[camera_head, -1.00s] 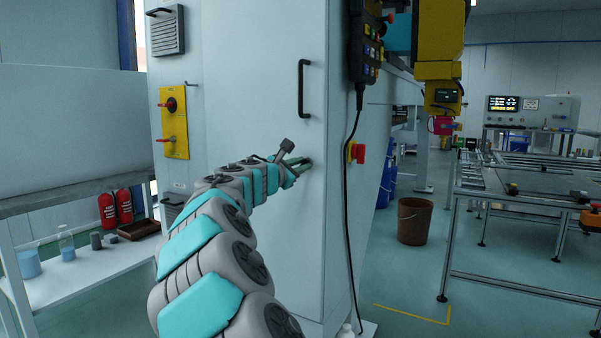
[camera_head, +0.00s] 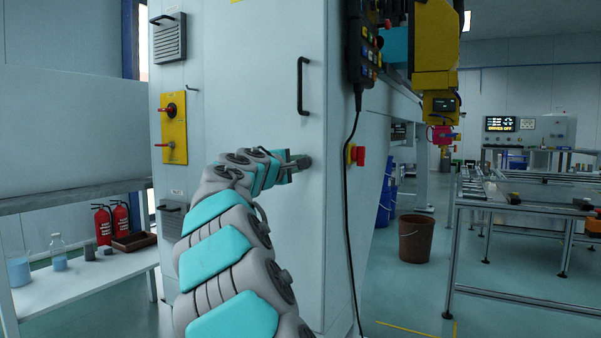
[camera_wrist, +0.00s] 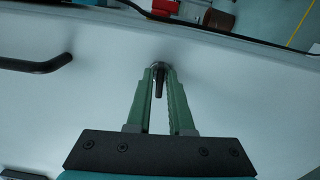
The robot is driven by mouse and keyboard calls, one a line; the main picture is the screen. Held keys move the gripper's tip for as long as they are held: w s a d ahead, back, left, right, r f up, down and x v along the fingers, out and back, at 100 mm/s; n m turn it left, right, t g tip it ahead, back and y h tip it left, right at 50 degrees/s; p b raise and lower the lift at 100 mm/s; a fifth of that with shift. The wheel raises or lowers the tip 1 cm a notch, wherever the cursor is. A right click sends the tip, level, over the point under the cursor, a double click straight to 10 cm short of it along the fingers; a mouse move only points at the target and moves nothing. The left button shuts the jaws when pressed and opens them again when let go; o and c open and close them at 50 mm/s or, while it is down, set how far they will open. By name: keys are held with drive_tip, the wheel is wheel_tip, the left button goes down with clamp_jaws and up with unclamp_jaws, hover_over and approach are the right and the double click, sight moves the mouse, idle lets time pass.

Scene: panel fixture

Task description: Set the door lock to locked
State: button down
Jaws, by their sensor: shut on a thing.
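The door lock (camera_wrist: 160,80) is a small dark key-like piece on a round grey base, set in the pale cabinet door (camera_head: 260,60). My gripper (camera_wrist: 159,76) has its two green fingers on either side of the lock, their tips closed in on it at the door face. In the head view my gripper (camera_head: 301,162) reaches the door below the black handle (camera_head: 303,86). The fingers largely hide the lock there, so its turned position is hard to tell.
A yellow switch plate (camera_head: 173,128) with red knobs is on the cabinet's left. A pendant (camera_head: 363,50) with a hanging cable and a red switch (camera_head: 356,155) are to the right. A brown bucket (camera_head: 415,238) stands on the floor beyond.

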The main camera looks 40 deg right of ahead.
drive_tip(key=shift+m+b, duration=0.4)
drive_tip(key=shift+m, duration=0.2)
drive_tip(key=c, duration=0.9)
unclamp_jaws()
drive_tip(key=shift+c, duration=0.2)
drive_tip(key=shift+a, duration=0.1)
drive_tip(key=v, duration=0.7)
drive_tip(key=shift+s+a, duration=0.15)
drive_tip(key=shift+a, duration=0.1)
